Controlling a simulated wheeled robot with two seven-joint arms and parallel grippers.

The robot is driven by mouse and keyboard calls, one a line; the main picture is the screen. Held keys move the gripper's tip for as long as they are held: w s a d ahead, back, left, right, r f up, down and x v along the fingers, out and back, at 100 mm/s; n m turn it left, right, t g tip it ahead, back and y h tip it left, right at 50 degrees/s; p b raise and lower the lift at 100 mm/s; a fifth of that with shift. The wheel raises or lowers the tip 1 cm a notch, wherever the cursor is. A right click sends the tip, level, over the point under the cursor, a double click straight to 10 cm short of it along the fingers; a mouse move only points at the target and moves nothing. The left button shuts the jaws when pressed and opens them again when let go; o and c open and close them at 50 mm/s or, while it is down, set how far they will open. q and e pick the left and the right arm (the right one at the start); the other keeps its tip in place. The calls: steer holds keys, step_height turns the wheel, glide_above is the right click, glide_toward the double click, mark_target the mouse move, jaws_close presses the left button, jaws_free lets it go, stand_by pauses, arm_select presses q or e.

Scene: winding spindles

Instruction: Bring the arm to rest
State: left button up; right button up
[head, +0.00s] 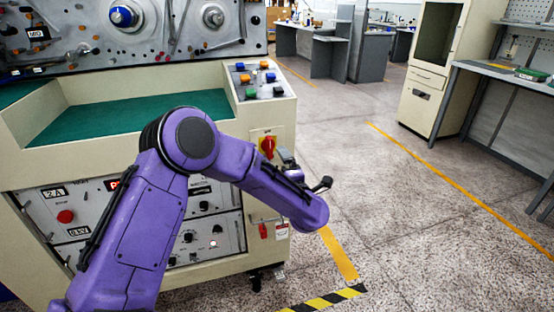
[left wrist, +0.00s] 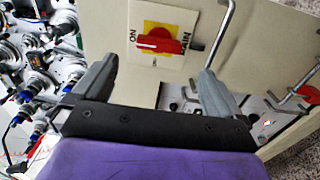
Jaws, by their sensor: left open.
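My left arm (head: 150,215), purple, rises from the bottom left of the head view and bends over at the elbow in front of the machine. Its forearm slopes down to the right. My left gripper (head: 304,171) shows only in part behind the wrist, beside the machine's right front corner. In the left wrist view its two grey fingers (left wrist: 155,75) are wide apart with nothing between them. Beyond them is the machine's red main switch (left wrist: 158,42) on a yellow plate; it also shows in the head view (head: 268,146). My right gripper is not in view.
The cream machine cabinet (head: 265,95) with a green worktop (head: 130,115) stands close behind the arm. Blue and silver spindles (head: 125,15) are on its upper panel. Open floor (head: 400,220) lies to the right, with a grey bench (head: 500,70) and cream cabinet (head: 430,75) farther off.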

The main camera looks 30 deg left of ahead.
arm_select(q)
steer(key=shift+s+d, duration=0.4)
steer(key=shift+d, duration=0.05)
steer(key=s+d+f+m+g+h+p, duration=0.1)
steer(key=s+d+f+m+h+p, duration=0.15)
steer(key=s+f+m+h, duration=0.45)
steer(key=s+d+f+m+h+p, duration=0.15)
steer(key=s+d+f+m, duration=0.3)
steer(key=f+m, duration=0.5)
steer(key=s+a+f+m+g+p, duration=0.1)
steer(key=s+f+g, duration=0.1)
steer(key=s, duration=0.7)
steer(key=s+a+f+m+g+h+p, duration=0.1)
steer(key=s+f+m+g+p, duration=0.1)
steer(key=s, duration=0.8)
steer(key=s+a+f+m+g+p, duration=0.1)
steer(key=s+a+f+g+p, duration=0.1)
steer(key=s, duration=0.7)
step_height(320, 180, down, 2)
steer(key=shift+s+f+g+h, duration=0.1)
steer(key=shift+s+g+h, duration=0.2)
steer(key=shift+g, duration=0.5)
